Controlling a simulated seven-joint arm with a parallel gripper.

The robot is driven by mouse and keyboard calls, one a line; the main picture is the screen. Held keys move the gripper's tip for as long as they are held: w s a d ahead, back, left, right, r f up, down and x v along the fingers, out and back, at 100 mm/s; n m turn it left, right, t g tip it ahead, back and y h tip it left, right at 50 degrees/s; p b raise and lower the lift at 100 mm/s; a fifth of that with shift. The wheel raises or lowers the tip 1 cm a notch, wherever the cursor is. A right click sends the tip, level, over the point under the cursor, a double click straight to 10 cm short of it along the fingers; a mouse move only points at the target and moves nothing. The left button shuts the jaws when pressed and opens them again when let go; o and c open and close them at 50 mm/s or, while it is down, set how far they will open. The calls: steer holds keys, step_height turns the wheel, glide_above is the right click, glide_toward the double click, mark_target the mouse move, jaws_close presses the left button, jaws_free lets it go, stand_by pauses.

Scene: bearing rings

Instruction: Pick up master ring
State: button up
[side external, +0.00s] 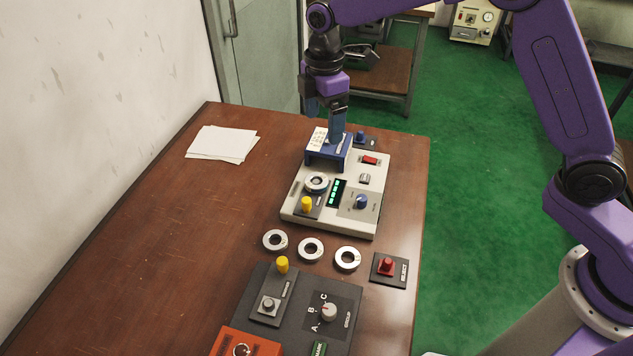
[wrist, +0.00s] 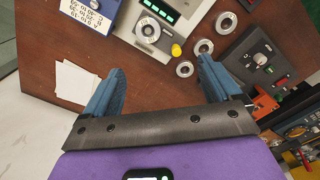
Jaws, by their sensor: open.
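A metal ring (side external: 317,183) sits on the round seat of the pale gauge unit (side external: 370,215); it also appears in the wrist view (wrist: 148,28). Three similar loose rings, left (side external: 275,240), middle (side external: 311,248) and right (side external: 347,258), lie in a row on the table in front of the unit. No readable mark tells me which ring is the master ring. A blue block with a printed label (side external: 322,152) stands at the unit's back. My gripper (side external: 326,125) is open and empty, with blue fingers, and appears over the blue block in the side view.
A red reject button (side external: 387,267) sits right of the rings. A dark panel with a selector knob (side external: 329,312) and an orange box (side external: 240,345) are in front. White papers (side external: 222,143) lie at the back left. The left of the table is clear.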

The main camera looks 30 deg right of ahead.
steer(key=w+f, duration=0.1)
steer(key=w, duration=0.1)
glide_above(317, 181)
step_height(317, 181, down, 11)
steer(key=shift+s+f, duration=0.1)
steer(key=shift+f, duration=3.2)
steer(key=shift+c, duration=0.4)
